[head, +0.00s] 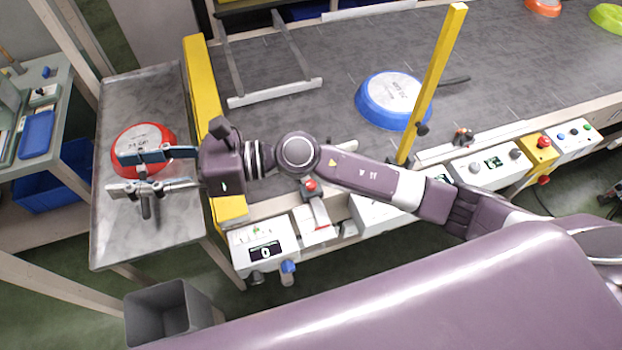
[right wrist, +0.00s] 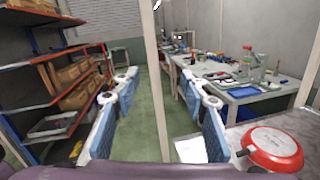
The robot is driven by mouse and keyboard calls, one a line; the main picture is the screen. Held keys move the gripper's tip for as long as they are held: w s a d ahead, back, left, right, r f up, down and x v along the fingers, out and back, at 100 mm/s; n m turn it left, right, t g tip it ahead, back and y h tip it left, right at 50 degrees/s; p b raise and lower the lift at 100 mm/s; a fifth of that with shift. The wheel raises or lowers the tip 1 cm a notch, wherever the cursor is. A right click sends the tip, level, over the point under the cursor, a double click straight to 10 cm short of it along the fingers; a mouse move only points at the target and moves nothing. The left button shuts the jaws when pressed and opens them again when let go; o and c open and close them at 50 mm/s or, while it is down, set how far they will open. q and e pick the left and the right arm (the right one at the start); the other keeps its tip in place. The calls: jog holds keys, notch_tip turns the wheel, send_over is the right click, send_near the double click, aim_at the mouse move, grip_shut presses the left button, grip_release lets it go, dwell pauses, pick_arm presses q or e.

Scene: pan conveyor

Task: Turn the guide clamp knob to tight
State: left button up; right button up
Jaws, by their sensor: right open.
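I cannot tell for certain which knob is the guide clamp knob. A dark knob with an orange part (head: 463,138) sits at the white guide rail (head: 435,153) on the conveyor's near edge. A red knob (head: 310,185) stands on a white bracket further left, beneath my right arm. A black knob (head: 422,130) is on the yellow post. My right gripper (head: 137,172) is open and empty, far left of these knobs, above the steel table beside the red pan. In the right wrist view its blue-padded fingers (right wrist: 160,115) are spread wide. My left gripper is not in view.
The red pan (head: 130,138) is on the steel table (head: 110,240). A blue pan (head: 388,98) is on the grey conveyor belt (head: 330,110). The yellow post (head: 432,85) rises at the near edge. A grey bin (head: 172,310) stands below. Control boxes (head: 262,243) line the conveyor's front.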

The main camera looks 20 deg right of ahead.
jog(key=d+f+n+g+h, duration=0.2)
jog(key=d+f+n+h, duration=0.25)
jog(key=f, duration=0.45)
jog(key=d+f+n+g+h, duration=0.2)
jog(key=d+f+n+h, duration=0.25)
jog(key=f, duration=0.35)
jog(key=w+d+f+n+h, duration=0.1)
jog(key=w+d+f+h, duration=0.1)
jog(key=d, duration=0.5)
jog(key=w+d+f+n+t+h, duration=0.1)
jog(key=w+d+h, duration=0.2)
jog(key=d, duration=0.5)
jog(key=w+d+f+n+h, duration=0.2)
jog(key=w+d+h, duration=0.1)
jog(key=d, duration=0.4)
jog(key=shift+w+d+f+h, duration=0.25)
jog(key=shift+f+h, duration=0.1)
jog(key=shift+h, duration=0.25)
jog(key=shift+d+f, duration=0.15)
jog(key=shift+d, duration=0.15)
notch_tip(320, 180, down, 7)
jog(key=p, duration=0.2)
jog(key=shift+a+p, duration=0.1)
jog(key=shift+p, duration=0.3)
jog(key=shift+f, duration=0.2)
